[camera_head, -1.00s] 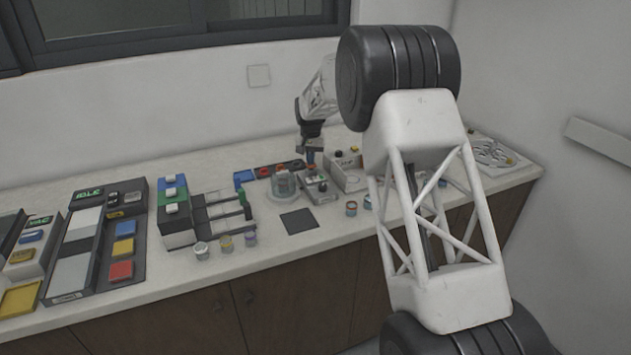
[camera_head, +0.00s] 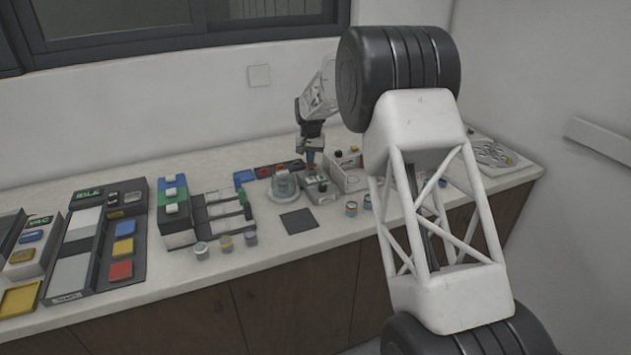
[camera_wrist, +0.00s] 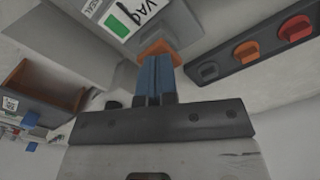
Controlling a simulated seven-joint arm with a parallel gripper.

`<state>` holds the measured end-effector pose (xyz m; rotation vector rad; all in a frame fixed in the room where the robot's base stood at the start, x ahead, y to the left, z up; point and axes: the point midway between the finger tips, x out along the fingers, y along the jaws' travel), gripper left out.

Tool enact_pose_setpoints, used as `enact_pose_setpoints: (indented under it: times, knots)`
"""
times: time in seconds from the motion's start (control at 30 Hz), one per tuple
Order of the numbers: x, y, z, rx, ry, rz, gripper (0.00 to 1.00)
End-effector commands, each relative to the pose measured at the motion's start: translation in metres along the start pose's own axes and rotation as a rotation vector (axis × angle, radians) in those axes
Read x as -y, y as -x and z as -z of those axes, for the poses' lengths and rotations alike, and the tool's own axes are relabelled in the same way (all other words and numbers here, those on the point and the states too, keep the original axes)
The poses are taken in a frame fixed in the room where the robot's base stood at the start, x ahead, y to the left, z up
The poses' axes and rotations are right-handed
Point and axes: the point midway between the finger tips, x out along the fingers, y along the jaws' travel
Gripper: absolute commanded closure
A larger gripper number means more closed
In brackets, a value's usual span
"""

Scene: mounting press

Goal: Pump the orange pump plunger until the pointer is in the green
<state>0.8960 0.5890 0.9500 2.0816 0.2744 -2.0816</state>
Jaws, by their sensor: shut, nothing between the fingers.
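The orange pump plunger (camera_wrist: 157,47) shows in the wrist view just past my gripper's fingertips, on a grey device with a white label and a green patch (camera_wrist: 118,24). My gripper (camera_wrist: 155,62) is shut, its blue fingers together with nothing between them, and its tips overlap the plunger in the picture. In the head view my gripper (camera_head: 311,160) points down over the small pump unit (camera_head: 320,188). I cannot tell whether the tips touch the plunger, which the fingers partly cover.
A clear round vessel (camera_head: 285,186) stands left of the pump unit. A dark strip (camera_wrist: 250,50) with red and orange knobs lies behind. A box (camera_head: 349,170) and small jars (camera_head: 351,208) stand to the right. A dark mat (camera_head: 298,221) lies in front.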

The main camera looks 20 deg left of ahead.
Motion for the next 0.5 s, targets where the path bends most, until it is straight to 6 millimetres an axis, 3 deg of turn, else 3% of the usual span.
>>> enact_pose_setpoints:
  times: [0.5]
  knots:
    - [0.000,0.017,0.000,0.000,0.000,0.000,1.00]
